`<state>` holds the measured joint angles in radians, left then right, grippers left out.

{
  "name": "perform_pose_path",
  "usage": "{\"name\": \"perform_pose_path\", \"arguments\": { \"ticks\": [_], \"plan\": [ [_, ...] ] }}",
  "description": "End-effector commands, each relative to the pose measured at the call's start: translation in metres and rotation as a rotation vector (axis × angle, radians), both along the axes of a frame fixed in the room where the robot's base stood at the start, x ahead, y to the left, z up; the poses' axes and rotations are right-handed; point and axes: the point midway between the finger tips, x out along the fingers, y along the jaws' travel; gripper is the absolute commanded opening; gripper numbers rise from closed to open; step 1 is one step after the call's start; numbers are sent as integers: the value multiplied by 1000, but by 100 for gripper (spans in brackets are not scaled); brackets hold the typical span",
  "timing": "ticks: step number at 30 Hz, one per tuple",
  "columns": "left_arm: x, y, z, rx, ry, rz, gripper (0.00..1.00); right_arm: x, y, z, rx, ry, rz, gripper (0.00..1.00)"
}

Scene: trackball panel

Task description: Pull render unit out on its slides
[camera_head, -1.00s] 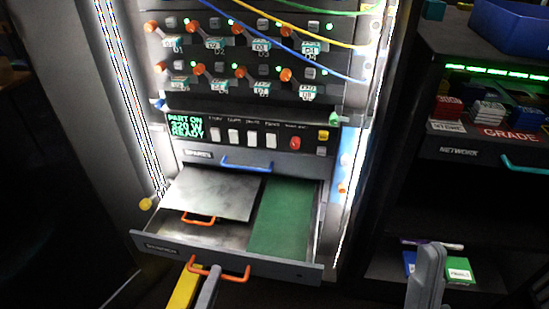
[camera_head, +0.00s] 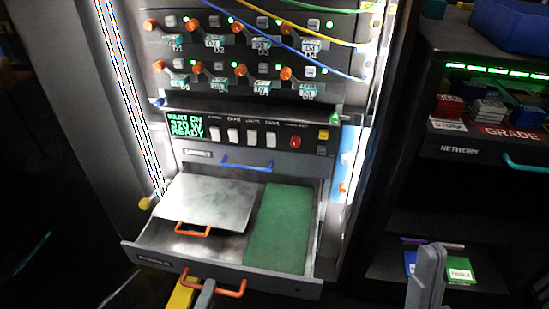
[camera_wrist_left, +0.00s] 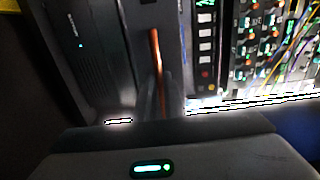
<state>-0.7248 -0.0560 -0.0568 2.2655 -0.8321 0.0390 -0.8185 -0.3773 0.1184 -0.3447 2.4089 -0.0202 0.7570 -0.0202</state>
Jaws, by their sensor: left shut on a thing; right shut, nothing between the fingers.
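The render unit, an open drawer (camera_head: 150,262) low in the rack, is slid out towards me. Its front label is too blurred to read for sure. Its orange front handle (camera_head: 228,294) has my left gripper (camera_head: 206,288) shut on it. In the left wrist view the handle (camera_wrist_left: 155,50) stands upright in the picture between the fingers (camera_wrist_left: 160,95). Inside the drawer are a grey metal plate (camera_head: 215,198) with an orange handle (camera_head: 193,229) and a green panel (camera_head: 275,230). My right gripper (camera_head: 428,275) is shut and empty at the lower right, away from the drawer.
Above the drawer are a blue handle (camera_head: 247,164) and a switch panel with a green display (camera_head: 186,125). Cables (camera_head: 300,45) hang across the upper modules. A dark cabinet (camera_head: 440,180) with a teal handle (camera_head: 525,163) stands at the right.

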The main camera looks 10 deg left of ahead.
Motion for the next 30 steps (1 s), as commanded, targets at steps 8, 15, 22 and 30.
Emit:
{"name": "perform_pose_path", "arguments": {
  "ticks": [8,15,22,30],
  "plan": [
    [-15,0,-3,-1,5,1,0,0,0,-4,0,0,0,0],
    [-25,1,-3,0,6,2,0,0,0,-5,0,0,0,0],
    [-26,1,-2,0,4,1,0,0,0,-5,0,0,0,0],
    [-26,1,-1,0,3,1,28,0,0,-5,0,0,0,0]
  ]
}}
